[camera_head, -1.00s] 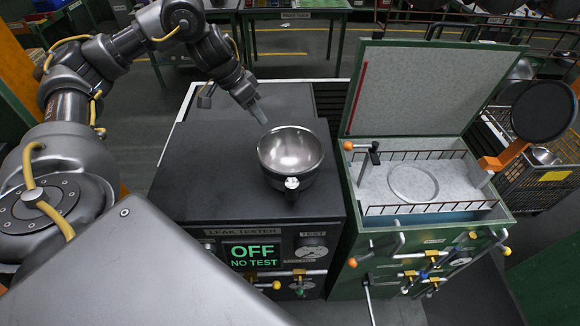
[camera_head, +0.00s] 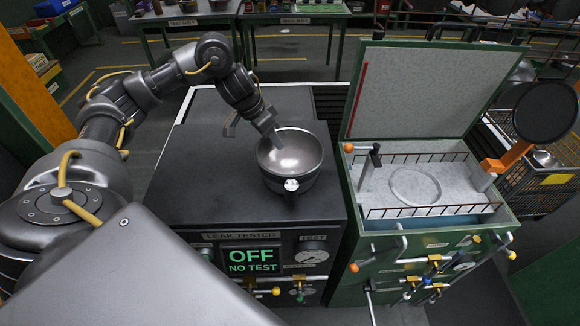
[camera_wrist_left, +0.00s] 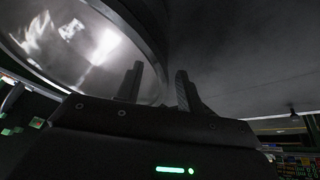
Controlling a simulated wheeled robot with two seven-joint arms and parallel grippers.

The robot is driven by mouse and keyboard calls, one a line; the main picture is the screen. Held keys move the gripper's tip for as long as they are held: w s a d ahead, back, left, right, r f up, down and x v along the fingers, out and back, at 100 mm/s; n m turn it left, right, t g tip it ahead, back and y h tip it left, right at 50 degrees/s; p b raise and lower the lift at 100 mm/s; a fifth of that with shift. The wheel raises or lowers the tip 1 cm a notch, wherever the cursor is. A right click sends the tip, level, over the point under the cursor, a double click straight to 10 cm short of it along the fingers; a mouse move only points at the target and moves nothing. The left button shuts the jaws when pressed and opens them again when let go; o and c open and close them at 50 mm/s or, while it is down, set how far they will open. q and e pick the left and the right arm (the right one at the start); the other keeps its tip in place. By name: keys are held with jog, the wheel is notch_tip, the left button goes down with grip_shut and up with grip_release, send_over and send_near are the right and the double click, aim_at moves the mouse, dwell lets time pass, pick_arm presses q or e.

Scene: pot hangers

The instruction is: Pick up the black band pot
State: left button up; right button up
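The pot (camera_head: 289,160) stands upright on the black top of the leak tester (camera_head: 200,160). It has a shiny silver inside, a dark outer side and a short handle at the front. In the left wrist view the pot (camera_wrist_left: 85,45) fills the upper left. My left gripper (camera_head: 250,131) is at the pot's back left, close to the rim. Its two fingers (camera_wrist_left: 157,85) stand apart with nothing held between them. One finger overlaps the pot's edge in the wrist view; I cannot tell whether it touches. My right gripper is not in view.
The tester's display (camera_head: 252,260) reads OFF, NO TEST. At the right is a green tank (camera_head: 430,240) with its lid (camera_head: 420,90) raised. A round black plate (camera_head: 545,111) on an orange arm stands beyond. The tester top left of the pot is clear.

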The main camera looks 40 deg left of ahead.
pick_arm(q)
jog(key=shift+w+d+f, duration=0.15)
jog(key=shift+f, duration=0.35)
jog(key=shift+r, duration=0.1)
grip_shut()
dwell(1.0)
